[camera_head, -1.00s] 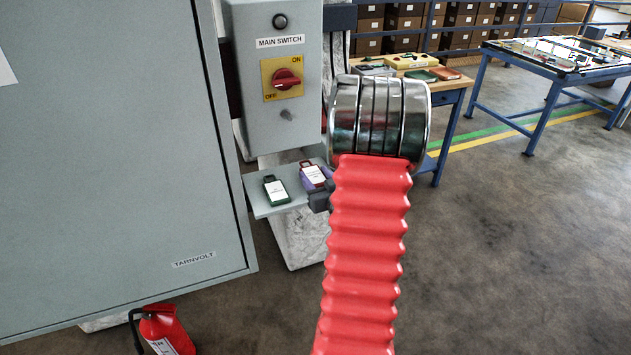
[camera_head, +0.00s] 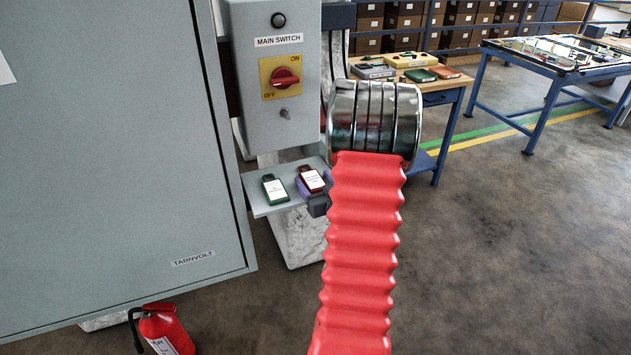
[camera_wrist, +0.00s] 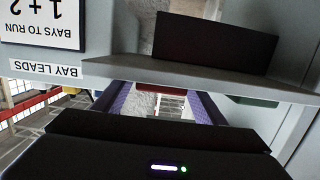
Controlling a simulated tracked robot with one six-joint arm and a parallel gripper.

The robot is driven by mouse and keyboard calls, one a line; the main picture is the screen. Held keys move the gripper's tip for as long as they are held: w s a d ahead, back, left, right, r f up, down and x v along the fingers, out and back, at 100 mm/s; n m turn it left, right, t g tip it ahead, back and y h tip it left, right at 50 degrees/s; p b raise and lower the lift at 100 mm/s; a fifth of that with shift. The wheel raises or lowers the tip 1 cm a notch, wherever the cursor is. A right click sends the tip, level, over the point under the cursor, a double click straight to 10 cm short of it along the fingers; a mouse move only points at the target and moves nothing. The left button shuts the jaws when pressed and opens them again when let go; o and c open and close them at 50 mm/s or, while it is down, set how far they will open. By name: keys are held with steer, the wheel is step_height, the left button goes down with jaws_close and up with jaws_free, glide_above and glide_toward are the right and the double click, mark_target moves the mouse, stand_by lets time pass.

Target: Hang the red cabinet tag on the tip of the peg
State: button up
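The red cabinet tag (camera_head: 312,180), with a white label, shows at the right end of a small grey shelf, tilted, with a lilac piece (camera_head: 301,189) around its lower side. My gripper's dark end (camera_head: 318,205) is close in front of the tag, at the shelf's front edge. The rest of it is hidden behind my arm. The peg (camera_head: 285,114) sticks out from the switch box below the red knob.
A green tag (camera_head: 274,189) lies on the shelf (camera_head: 262,209) left of the red one. The switch box (camera_head: 272,130) stands above, beside a large grey cabinet door (camera_head: 110,160). A fire extinguisher (camera_head: 163,329) stands below. The floor at right is clear.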

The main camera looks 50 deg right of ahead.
steer(key=v, duration=1.4)
steer(key=shift+d+f, duration=0.2)
steer(key=shift+f, duration=0.1)
stand_by(0.5)
